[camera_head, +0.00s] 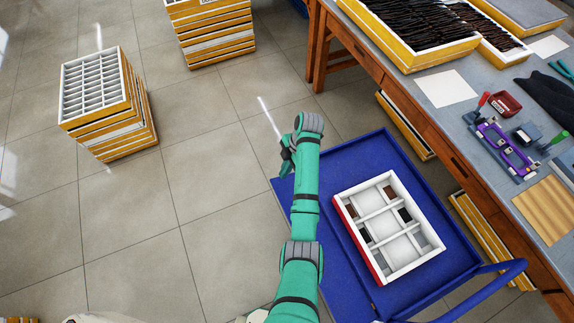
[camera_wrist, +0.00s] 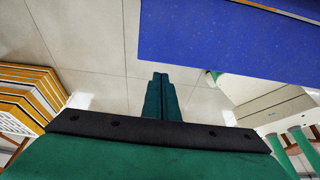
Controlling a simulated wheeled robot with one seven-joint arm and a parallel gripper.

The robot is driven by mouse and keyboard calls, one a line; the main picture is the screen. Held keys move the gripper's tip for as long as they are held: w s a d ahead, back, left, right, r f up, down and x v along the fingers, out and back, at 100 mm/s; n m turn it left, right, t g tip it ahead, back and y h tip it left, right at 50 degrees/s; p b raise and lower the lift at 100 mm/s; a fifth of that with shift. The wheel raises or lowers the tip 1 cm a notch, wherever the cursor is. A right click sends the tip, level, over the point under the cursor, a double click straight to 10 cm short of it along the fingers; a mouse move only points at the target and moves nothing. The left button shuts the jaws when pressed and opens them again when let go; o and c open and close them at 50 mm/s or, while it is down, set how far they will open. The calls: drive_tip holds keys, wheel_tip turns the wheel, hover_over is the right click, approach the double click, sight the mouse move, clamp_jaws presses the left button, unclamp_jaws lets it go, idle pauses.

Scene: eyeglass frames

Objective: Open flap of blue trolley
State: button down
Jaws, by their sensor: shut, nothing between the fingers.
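The blue trolley (camera_head: 330,160) stands at centre right in the head view, with a curved blue handle (camera_head: 505,275) at its near right end. A blue panel of the trolley (camera_wrist: 225,40) fills the upper right of the wrist view; I cannot tell whether it is the flap. My gripper (camera_head: 287,160) is at the far left corner of the trolley, over or just beyond its edge. In the wrist view the green fingers (camera_wrist: 160,92) are together, with nothing between them, below and left of the blue panel. My arm hides part of the trolley's left side.
A white divided box (camera_head: 395,228) with a red side sits on the trolley. A workbench (camera_head: 450,115) with trays and tools runs along the right. Yellow-and-white tray stacks (camera_head: 108,110) stand on the floor at left and at the top (camera_head: 212,30).

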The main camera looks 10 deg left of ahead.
sight(275, 189)
drive_tip(key=x, duration=0.8)
drive_tip(key=shift+a+f, duration=0.15)
drive_tip(key=shift+f, duration=0.2)
